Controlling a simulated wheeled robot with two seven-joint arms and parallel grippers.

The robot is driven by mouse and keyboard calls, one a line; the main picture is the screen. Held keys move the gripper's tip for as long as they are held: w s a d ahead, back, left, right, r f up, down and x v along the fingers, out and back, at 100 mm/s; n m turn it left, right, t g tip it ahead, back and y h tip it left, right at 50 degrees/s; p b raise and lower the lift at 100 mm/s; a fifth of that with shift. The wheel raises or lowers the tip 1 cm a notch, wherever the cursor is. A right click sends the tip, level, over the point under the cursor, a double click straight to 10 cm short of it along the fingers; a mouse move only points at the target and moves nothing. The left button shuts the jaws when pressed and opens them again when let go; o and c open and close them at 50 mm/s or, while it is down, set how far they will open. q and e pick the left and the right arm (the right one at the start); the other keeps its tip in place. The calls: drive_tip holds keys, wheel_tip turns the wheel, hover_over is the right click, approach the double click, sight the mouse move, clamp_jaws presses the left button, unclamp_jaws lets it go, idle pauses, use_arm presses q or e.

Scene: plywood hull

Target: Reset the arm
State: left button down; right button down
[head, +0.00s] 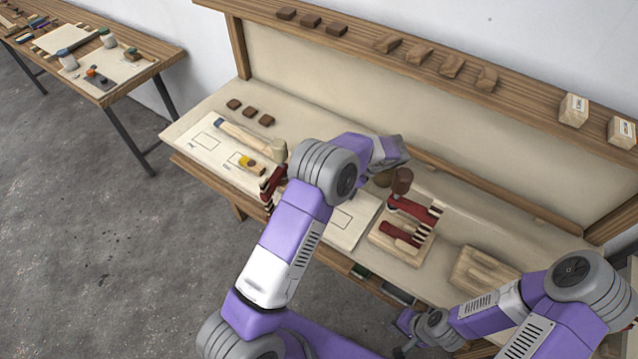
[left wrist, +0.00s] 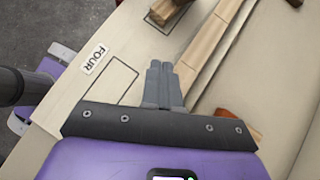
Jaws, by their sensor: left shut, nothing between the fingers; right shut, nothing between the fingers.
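My left arm (head: 278,248) reaches up over the middle of the workbench in the head view. Its gripper is hard to make out there, but the left wrist view shows my left gripper (left wrist: 163,85) with its two grey fingers together and nothing between them. The fingers are over the pale bench surface, near a drawn rectangle and a label reading FOUR (left wrist: 94,60). My right arm (head: 490,312) is bent low at the lower right. My right gripper (head: 401,350) is shut and empty, in front of the bench's front edge.
The bench holds a wooden-handled mallet (head: 238,138), a tray (head: 408,256) with dark red pieces, and a slotted wooden block (head: 478,270). Several blocks line the upper shelf (head: 355,47). A second table (head: 150,62) stands at the left, with open floor (head: 80,190) before it.

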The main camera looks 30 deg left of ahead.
use_arm(q)
drive_tip(key=v, duration=0.5)
drive_tip(key=shift+r, duration=0.15)
